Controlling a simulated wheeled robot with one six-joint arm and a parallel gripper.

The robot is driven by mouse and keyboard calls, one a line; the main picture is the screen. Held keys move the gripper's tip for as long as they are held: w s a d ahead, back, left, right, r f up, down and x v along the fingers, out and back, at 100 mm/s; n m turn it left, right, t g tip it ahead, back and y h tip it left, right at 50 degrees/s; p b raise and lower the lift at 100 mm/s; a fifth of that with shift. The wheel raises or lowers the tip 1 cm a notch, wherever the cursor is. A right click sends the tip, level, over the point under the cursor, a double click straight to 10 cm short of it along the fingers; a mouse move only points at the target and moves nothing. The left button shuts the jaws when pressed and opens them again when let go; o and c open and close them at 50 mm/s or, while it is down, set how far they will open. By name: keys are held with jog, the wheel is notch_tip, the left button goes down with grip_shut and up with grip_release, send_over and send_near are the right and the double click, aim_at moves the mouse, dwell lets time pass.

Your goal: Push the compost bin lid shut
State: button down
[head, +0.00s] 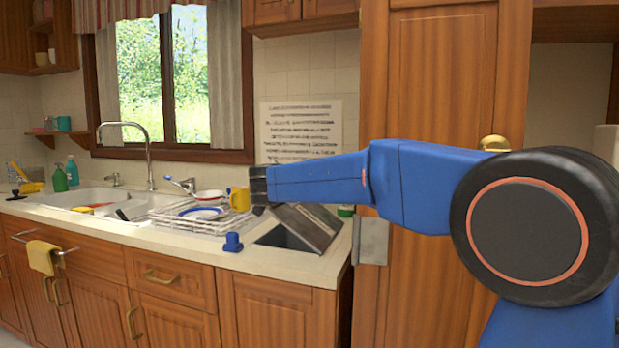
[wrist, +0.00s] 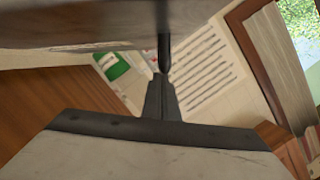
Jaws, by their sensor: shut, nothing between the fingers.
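The compost bin lid (head: 312,226) is a grey metal plate. It is tilted up over a dark bin opening (head: 284,238) in the counter near its right end. In the wrist view a dark, shiny plate, which looks like the lid (wrist: 90,28), fills the top edge. My gripper (head: 258,208) is at the end of the blue arm, just left of the lid's upper edge. In the wrist view my gripper (wrist: 163,70) has its dark fingers together, with nothing held, close to the plate. I cannot tell whether they touch it.
A dish rack (head: 185,222) with plates and a yellow mug (head: 239,200) stands left of the opening. A small blue object (head: 233,242) is on the counter beside it. A green-topped container (head: 346,211) is behind the lid. A tall wooden cabinet (head: 440,80) rises on the right.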

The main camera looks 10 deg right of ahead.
jog(key=w+a+f+n+g+h, duration=0.1)
jog(key=w+a+f+n, duration=0.2)
jog(key=f, duration=0.7)
jog(key=shift+w+a+n+g+h, duration=0.35)
jog(key=shift+a+n, duration=0.95)
jog(key=shift+a, duration=0.45)
jog(key=shift+f, duration=0.25)
jog(key=shift+s, duration=0.15)
